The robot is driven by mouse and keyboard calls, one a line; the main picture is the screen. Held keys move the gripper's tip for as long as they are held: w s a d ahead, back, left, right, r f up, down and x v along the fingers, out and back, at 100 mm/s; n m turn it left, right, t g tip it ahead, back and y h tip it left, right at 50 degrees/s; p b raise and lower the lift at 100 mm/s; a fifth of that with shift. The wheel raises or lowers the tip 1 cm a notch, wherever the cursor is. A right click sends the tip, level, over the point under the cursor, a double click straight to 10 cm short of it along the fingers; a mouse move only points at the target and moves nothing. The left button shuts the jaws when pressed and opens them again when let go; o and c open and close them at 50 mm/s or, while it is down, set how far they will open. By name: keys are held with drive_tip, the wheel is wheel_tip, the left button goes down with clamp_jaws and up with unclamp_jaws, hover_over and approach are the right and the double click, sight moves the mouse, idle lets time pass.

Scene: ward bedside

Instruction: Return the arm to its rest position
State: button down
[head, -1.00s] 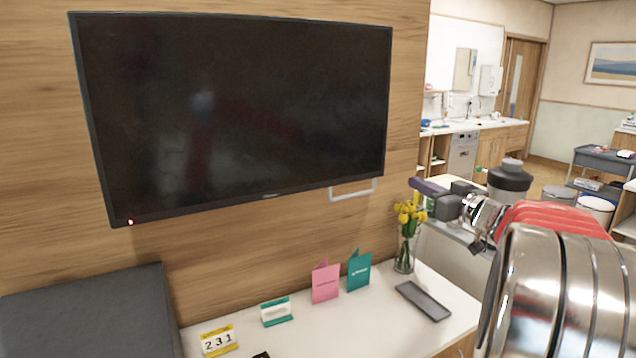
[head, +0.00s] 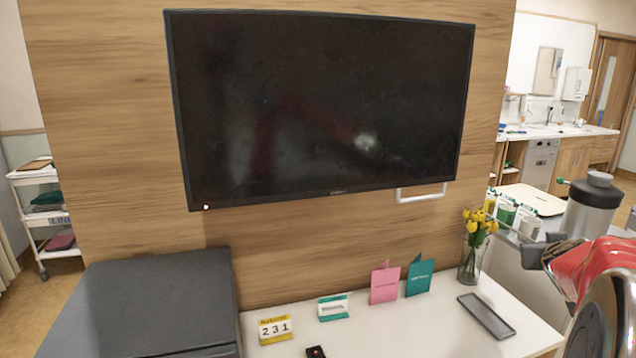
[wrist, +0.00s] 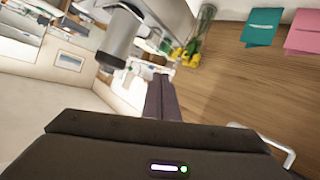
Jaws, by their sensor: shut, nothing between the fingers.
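My gripper (wrist: 162,98) shows in the wrist view, with its two dark purple fingers close together and nothing between them. It points out over the room, clear of any surface. In the head view my red and silver arm reaches in from the lower right edge. Its dark end is in front of the side counter, to the right of the flower vase (head: 471,262), and the fingertips are hard to make out there.
A wall television (head: 320,105) hangs above a white shelf (head: 385,335). A wall handle (head: 422,192) is below the television.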

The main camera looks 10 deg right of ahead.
drive_tip(key=s+a+f+g+y, duration=0.2)
drive_tip(key=s+a+f, duration=0.1)
drive_tip(key=a, duration=0.6)
drive_tip(key=s+a+f+n+g+y, duration=0.1)
drive_tip(key=s+a+f, duration=0.25)
drive_tip(key=a, duration=0.55)
drive_tip(key=s+a+f+g+y, duration=0.2)
drive_tip(key=s+a+f, duration=0.15)
drive_tip(key=a, duration=0.55)
drive_tip(key=s+a+n+y, duration=0.2)
drive_tip(key=a, duration=0.9)
drive_tip(key=s+a+n+y, duration=0.2)
drive_tip(key=s+a, duration=0.1)
drive_tip(key=a, duration=0.9)
drive_tip(key=shift+r+n+t+y, duration=0.3)
drive_tip(key=shift+n+t+y, duration=0.1)
drive_tip(key=shift+s, duration=0.1)
